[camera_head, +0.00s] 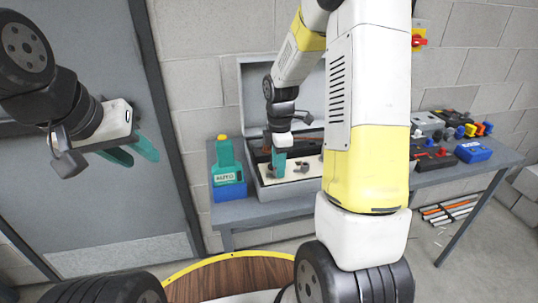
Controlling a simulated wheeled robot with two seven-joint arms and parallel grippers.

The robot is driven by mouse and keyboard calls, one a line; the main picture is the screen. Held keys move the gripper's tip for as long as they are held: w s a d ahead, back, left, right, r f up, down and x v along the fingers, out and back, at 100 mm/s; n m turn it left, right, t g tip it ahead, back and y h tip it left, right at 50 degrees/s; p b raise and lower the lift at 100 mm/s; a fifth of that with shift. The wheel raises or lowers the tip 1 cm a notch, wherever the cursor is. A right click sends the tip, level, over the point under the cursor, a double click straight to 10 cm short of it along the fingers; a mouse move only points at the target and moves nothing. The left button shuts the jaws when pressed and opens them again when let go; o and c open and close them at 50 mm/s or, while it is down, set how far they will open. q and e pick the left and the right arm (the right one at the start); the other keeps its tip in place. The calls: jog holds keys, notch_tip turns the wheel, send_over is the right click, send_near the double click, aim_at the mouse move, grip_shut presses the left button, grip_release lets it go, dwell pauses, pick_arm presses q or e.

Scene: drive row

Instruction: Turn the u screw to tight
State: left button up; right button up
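An open grey case (262,205) stands on the bench, with a cream panel (290,181) inside. Small dark screw-like parts (304,168) sit on the panel. They are too small to tell which is the u screw or how tight it is. My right gripper (279,162) points down at the panel's left part, its teal fingers close together. I cannot tell whether it touches or grips anything. My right arm hides the right side of the case. My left gripper (137,154) is open and empty in the air at the left, away from the bench.
A teal bottle (226,170) with a yellow cap stands in a blue holder (230,192) left of the case. Several tools and coloured parts, including a blue box (473,152), lie on the bench (505,160) at right. A grey door (95,200) is behind my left arm.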

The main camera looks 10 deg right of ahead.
jog(key=shift+f, duration=0.3)
grip_shut()
